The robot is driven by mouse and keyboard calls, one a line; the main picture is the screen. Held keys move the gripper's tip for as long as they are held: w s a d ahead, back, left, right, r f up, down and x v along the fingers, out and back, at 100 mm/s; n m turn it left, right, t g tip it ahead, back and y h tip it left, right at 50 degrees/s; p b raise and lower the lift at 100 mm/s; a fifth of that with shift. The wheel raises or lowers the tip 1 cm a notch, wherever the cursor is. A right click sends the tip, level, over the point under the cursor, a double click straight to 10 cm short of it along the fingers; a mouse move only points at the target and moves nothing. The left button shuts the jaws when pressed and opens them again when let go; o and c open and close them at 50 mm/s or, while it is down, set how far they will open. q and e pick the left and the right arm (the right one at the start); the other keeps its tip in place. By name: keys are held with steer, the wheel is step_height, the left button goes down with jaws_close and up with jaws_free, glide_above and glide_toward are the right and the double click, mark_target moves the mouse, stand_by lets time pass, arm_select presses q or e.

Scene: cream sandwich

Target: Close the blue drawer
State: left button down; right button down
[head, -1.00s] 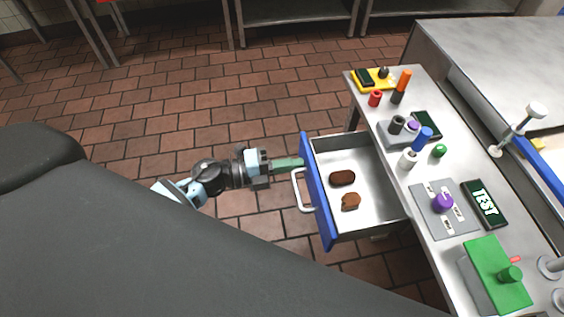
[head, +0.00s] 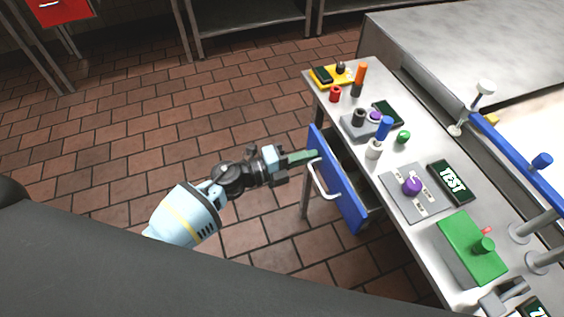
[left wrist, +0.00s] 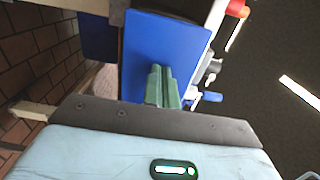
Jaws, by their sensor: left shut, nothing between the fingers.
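The blue drawer (head: 339,190) is under the left edge of the metal table, with its blue front standing a little out from the table. A pale handle (head: 323,181) is on the front. My left gripper (head: 312,155) is shut and empty, its green fingertips at the upper far part of the blue front, seemingly touching it. In the left wrist view the shut green fingers (left wrist: 161,85) overlap the blue front (left wrist: 165,45).
The metal table (head: 385,150) holds several items: a yellow block (head: 330,77), a blue cylinder (head: 384,128), a TEST panel (head: 452,182) and a green box (head: 470,248). The tiled floor (head: 130,130) left of the drawer is clear.

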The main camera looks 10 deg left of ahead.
mark_target(327, 150)
arm_select(q)
steer(key=x, duration=0.5)
steer(key=shift+w+d+b, duration=0.15)
steer(key=shift+d+b, duration=0.05)
steer(key=shift+b, duration=0.1)
arm_select(e)
steer(key=shift+s+a+f, duration=0.15)
steer(key=shift+s+f, duration=0.25)
steer(key=shift+s, duration=0.1)
arm_select(q)
steer(key=shift+d+r, duration=0.1)
steer(key=shift+r, duration=0.05)
